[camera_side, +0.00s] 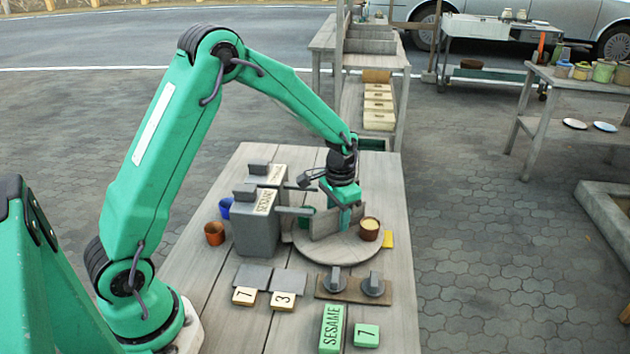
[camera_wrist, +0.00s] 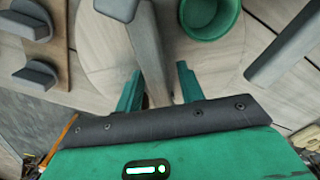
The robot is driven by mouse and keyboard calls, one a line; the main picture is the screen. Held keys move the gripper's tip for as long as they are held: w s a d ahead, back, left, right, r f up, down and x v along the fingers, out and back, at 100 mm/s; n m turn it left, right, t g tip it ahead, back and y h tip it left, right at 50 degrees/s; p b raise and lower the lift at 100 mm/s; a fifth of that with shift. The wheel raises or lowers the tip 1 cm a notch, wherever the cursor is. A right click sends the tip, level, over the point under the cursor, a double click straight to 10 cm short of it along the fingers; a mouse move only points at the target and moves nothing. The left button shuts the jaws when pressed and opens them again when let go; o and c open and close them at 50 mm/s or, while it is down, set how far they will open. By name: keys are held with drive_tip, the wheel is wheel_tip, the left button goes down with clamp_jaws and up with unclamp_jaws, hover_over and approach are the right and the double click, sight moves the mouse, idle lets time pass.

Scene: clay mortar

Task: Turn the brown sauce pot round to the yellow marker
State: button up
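The brown sauce pot (camera_side: 370,230), with pale yellow contents, stands on the right side of a round wooden turntable (camera_side: 340,251). The yellow marker (camera_side: 388,239) lies just beside the turntable's right edge, close to the pot. An upright wooden divider (camera_side: 323,223) crosses the turntable; it also shows in the wrist view (camera_wrist: 146,50). My gripper (camera_side: 345,220) is low over the turntable, left of the brown pot. In the wrist view my gripper (camera_wrist: 159,88) has its fingers apart, one either side of the divider's end. A green pot (camera_wrist: 208,18) stands beyond the divider.
Grey dispensers (camera_side: 257,225) with arms reaching toward the turntable stand left. A board with two grey knobs (camera_side: 353,288) lies in front, near numbered tiles (camera_side: 283,300) and a green SESAME block (camera_side: 331,328). An orange-brown cup (camera_side: 214,233) and a blue cup (camera_side: 226,207) stand far left.

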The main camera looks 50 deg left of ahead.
drive_tip(key=shift+c, duration=0.5)
clamp_jaws()
drive_tip(key=shift+n, duration=0.8)
drive_tip(key=shift+o, duration=0.5)
unclamp_jaws()
